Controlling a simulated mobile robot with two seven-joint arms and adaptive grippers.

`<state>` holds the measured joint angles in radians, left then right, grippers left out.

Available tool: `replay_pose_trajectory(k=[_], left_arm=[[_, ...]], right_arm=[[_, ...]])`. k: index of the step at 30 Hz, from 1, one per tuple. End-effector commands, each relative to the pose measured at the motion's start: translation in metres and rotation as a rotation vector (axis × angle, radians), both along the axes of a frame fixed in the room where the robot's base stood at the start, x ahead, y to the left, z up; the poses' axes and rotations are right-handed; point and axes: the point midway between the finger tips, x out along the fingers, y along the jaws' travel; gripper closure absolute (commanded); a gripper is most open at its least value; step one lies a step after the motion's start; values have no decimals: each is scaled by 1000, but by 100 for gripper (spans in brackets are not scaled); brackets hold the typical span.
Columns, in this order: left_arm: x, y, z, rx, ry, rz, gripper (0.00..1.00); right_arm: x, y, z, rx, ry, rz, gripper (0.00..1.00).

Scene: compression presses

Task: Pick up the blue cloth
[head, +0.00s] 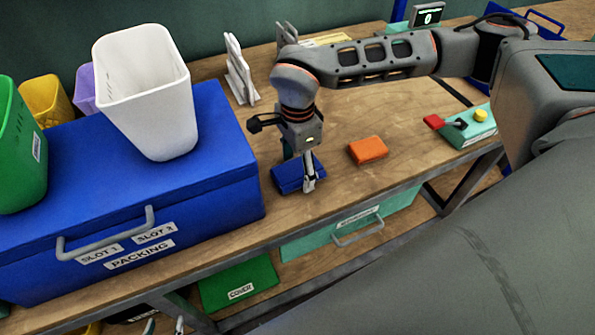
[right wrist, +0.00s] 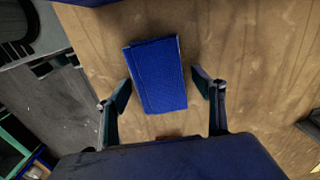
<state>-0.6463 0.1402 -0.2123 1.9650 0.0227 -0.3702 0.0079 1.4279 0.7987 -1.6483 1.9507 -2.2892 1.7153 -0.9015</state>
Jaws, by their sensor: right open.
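The blue cloth (head: 287,180) is a folded rectangular block on the wooden bench top, just right of the blue packing box. My right gripper (head: 300,172) points down over it and hides part of it. In the right wrist view the cloth (right wrist: 157,75) lies between the two fingers of my right gripper (right wrist: 162,88). The fingers are spread, one at each long side, with a small gap showing on both sides. My left gripper is not in view.
The blue packing box (head: 235,150) stands close left, with a white bin (head: 150,95) on top. An orange cloth (head: 367,149) lies to the right. Further right is a teal device (head: 475,130) with red and yellow parts. White stands (head: 238,75) are behind.

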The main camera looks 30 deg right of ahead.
Motion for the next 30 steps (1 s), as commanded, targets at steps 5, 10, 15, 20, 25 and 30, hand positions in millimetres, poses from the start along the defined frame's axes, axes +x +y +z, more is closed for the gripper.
replay_pose_trajectory(k=[5,10,15,20,25,30], left_arm=[[3,0,4,-1,-8,0,60],[3,0,4,0,-9,1,60],[3,0,4,-1,-7,2,60],[2,1,2,0,-4,1,60],[1,1,2,0,-2,1,60],[1,1,3,-2,-1,2,60]], right_arm=[[1,0,0,0,-2,0,32],[0,0,0,1,-2,0,70],[0,0,0,1,-1,0,70],[1,0,2,1,-2,0,70],[2,0,20,1,-5,0,70],[2,0,54,1,-8,0,70]])
